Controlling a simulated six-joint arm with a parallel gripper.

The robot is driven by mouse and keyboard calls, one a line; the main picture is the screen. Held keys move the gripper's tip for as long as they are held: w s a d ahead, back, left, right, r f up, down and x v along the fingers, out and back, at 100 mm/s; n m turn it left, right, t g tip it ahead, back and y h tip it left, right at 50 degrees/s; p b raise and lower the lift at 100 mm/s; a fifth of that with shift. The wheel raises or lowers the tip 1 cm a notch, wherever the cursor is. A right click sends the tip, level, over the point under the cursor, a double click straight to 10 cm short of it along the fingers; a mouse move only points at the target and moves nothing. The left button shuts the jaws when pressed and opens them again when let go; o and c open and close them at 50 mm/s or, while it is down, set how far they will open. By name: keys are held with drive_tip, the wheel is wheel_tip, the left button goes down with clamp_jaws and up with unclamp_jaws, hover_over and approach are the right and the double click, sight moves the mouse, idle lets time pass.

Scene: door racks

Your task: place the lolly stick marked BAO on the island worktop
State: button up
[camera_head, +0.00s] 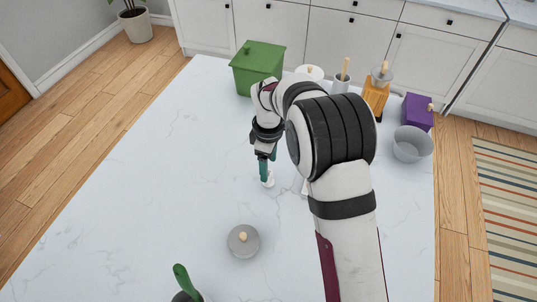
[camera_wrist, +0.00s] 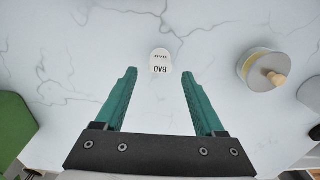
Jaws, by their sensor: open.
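The piece marked BAO (camera_wrist: 161,62) is small, white and rounded, with dark lettering upside down in the wrist view. It appears to rest on the island worktop (camera_wrist: 95,40), a white marbled surface. My gripper (camera_wrist: 158,72) is open, with its teal fingers on either side of the white piece and clear gaps to both. Nothing is held between them. In the head view my gripper (camera_head: 265,170) points down at the worktop (camera_head: 180,170), with a small white piece (camera_head: 269,182) by its tips. The lettering cannot be read there.
A green box (camera_head: 257,68), a wooden block (camera_head: 376,95), a purple box (camera_head: 417,112) and a grey bowl (camera_head: 412,145) stand toward the back. A grey round lidded pot (camera_head: 243,242) and a green-handled item (camera_head: 187,283) are nearer. The worktop's left side is clear.

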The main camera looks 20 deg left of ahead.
wheel_tip(320, 180, up, 7)
drive_tip(key=s+d+r+m, duration=0.5)
drive_tip(key=d+m, duration=0.1)
drive_tip(key=d, duration=0.1)
drive_tip(key=s+d+r+m, duration=0.4)
drive_tip(key=s+d+m, duration=0.1)
drive_tip(key=d, duration=0.3)
drive_tip(key=s+d+f+m+y, duration=0.1)
drive_tip(key=s+d+m, duration=0.2)
drive_tip(key=s+m, duration=0.3)
drive_tip(key=s+d+m, duration=0.3)
drive_tip(key=s+m, duration=0.3)
drive_tip(key=s, duration=0.4)
drive_tip(key=shift+s+d+f+m+y, duration=0.3)
drive_tip(key=shift+s+d+f+y, duration=0.05)
drive_tip(key=shift+d+f+y, duration=0.05)
